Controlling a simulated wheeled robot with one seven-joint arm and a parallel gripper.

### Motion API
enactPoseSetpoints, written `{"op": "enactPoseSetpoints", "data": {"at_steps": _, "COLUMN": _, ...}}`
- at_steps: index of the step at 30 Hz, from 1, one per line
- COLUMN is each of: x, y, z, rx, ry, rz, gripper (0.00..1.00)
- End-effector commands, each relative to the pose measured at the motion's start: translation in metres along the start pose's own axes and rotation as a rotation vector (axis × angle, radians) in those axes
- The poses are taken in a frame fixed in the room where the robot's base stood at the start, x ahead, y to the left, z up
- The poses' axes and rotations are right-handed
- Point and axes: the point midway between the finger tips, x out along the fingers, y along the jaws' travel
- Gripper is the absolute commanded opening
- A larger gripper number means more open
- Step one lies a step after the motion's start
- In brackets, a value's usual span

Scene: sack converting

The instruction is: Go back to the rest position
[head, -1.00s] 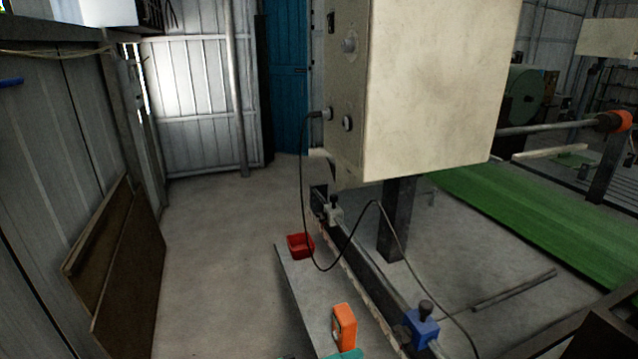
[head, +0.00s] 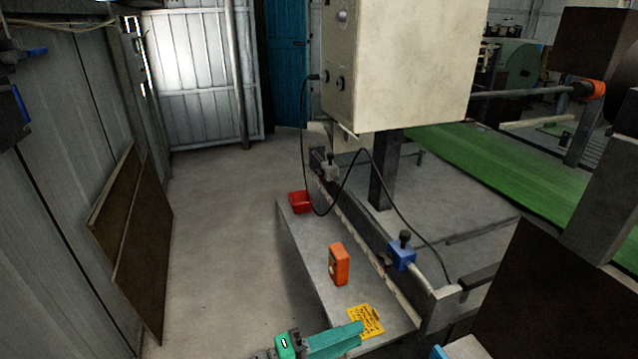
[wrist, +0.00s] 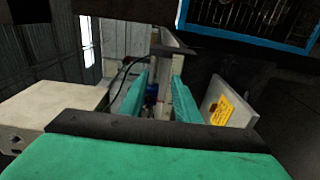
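My gripper (head: 358,335) shows at the bottom of the head view, with teal fingers beside the front end of the grey metal shelf (head: 305,240). In the wrist view my gripper (wrist: 162,76) has its two teal fingers apart, with nothing held between them. A yellow label (head: 366,321) lies on the shelf close to the fingertips; it also shows in the wrist view (wrist: 221,110), right of the fingers.
An orange box-shaped device (head: 338,264) and a red bin (head: 299,202) are on the shelf. A blue clamp block (head: 402,254) sits on the rail beside it. A large beige cabinet (head: 410,70) hangs above. Brown boards (head: 140,240) lean at left; the floor (head: 215,230) between is clear.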

Motion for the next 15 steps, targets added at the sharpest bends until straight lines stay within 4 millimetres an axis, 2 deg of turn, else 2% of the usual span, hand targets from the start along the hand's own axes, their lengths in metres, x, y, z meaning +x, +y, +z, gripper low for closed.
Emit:
{"op": "enactPoseSetpoints", "data": {"at_steps": 8, "x": 0.005, "y": -0.038, "z": -0.002, "rx": -0.025, "ry": 0.123, "rz": -0.032, "gripper": 0.29}}
{"op": "enactPoseSetpoints", "data": {"at_steps": 11, "x": 0.006, "y": -0.056, "z": -0.003, "rx": -0.032, "ry": 0.181, "rz": -0.052, "gripper": 0.29}}
{"op": "enactPoseSetpoints", "data": {"at_steps": 15, "x": 0.006, "y": -0.089, "z": 0.000, "rx": -0.033, "ry": 0.282, "rz": -0.097, "gripper": 0.29}}
